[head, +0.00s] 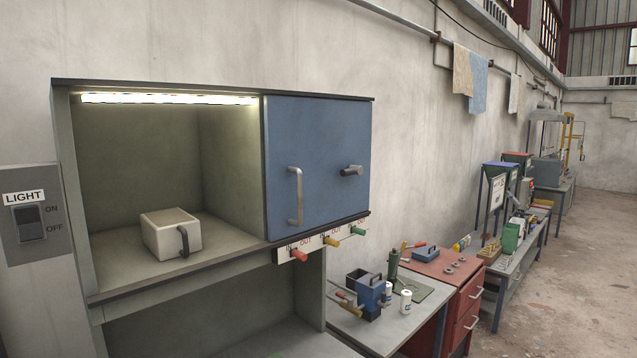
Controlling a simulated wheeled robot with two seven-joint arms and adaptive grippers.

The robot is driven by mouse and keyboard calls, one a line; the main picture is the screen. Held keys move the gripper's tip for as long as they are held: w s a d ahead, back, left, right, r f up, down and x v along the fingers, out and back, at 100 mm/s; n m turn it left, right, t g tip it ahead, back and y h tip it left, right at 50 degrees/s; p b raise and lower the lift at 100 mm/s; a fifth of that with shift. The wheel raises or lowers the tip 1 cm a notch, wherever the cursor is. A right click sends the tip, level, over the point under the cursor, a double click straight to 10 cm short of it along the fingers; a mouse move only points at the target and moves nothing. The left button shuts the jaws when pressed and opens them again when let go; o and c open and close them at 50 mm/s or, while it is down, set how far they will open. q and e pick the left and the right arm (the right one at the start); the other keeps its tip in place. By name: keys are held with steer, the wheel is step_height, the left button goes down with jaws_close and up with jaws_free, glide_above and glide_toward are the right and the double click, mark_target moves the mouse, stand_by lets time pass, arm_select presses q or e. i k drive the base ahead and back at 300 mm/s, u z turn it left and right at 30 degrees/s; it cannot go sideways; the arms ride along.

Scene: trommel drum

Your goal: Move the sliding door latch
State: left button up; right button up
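A grey cabinet (58,190) with a lit inside stands at the left. Its blue sliding door (325,150) covers the right part, and the left part is open. A vertical grey handle (298,196) is on the door's left side. A short grey latch (351,171) sticks out near the door's right edge, lying about level. Neither of my grippers is in view.
A cream box (170,232) with a dark handle sits inside the cabinet. Below the door are red, yellow and green knobs (330,240). A workbench (385,325) with tools and a red drawer cabinet (445,268) stand to the right. The floor (560,300) at right is clear.

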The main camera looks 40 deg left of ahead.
mark_target(352, 170)
steer(key=k, duration=0.15)
steer(key=u, duration=0.9)
